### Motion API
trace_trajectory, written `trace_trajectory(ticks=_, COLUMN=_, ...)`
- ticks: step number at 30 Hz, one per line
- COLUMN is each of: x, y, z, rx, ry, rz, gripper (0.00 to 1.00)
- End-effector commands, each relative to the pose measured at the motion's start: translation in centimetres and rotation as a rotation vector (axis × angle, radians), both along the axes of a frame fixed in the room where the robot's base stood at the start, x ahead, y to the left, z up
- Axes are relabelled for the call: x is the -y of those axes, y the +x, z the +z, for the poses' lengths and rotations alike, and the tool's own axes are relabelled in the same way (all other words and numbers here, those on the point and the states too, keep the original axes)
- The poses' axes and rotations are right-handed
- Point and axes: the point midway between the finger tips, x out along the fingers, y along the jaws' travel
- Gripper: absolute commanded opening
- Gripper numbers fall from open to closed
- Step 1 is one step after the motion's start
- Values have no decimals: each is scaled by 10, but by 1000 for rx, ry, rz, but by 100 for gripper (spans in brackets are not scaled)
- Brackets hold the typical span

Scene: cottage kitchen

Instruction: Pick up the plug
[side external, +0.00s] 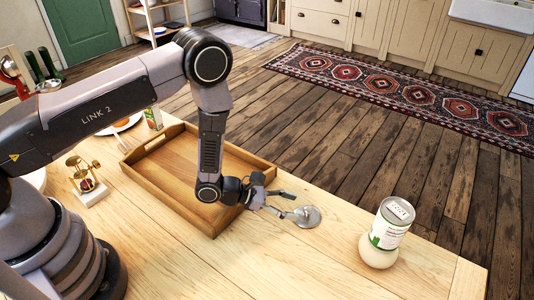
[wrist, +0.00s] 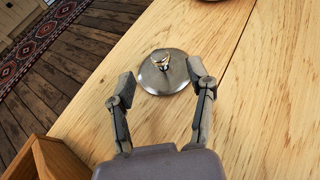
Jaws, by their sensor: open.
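The plug (side external: 308,217) is a round grey metal disc lying on the wooden table, right of the tray. In the wrist view the plug (wrist: 164,72) lies flat with a small shiny knob standing up at its middle. My gripper (side external: 287,203) is open and empty, close to the plug. In the wrist view my gripper (wrist: 161,77) has its two fingertips on either side of the plug, near its left and right rims. I cannot tell whether the fingers touch it or how high they are above the table.
A wooden tray (side external: 160,185) stands just left of my gripper; its corner shows in the wrist view (wrist: 45,160). A white and green labelled jar (side external: 379,253) stands on the right. A small gold-coloured ornament (side external: 87,180) stands near my base. Table between plug and jar is clear.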

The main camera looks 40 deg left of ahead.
Motion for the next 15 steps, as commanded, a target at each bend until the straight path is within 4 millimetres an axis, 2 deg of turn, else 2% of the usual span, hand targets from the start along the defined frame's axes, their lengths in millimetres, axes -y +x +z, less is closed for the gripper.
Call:
trace_trajectory(ticks=7, x=29, y=21, z=-12, rx=3, ry=-2, rz=-3, gripper=54)
trace_trajectory(ticks=15, x=35, y=27, z=-15, rx=1, ry=0, rz=-1, gripper=54)
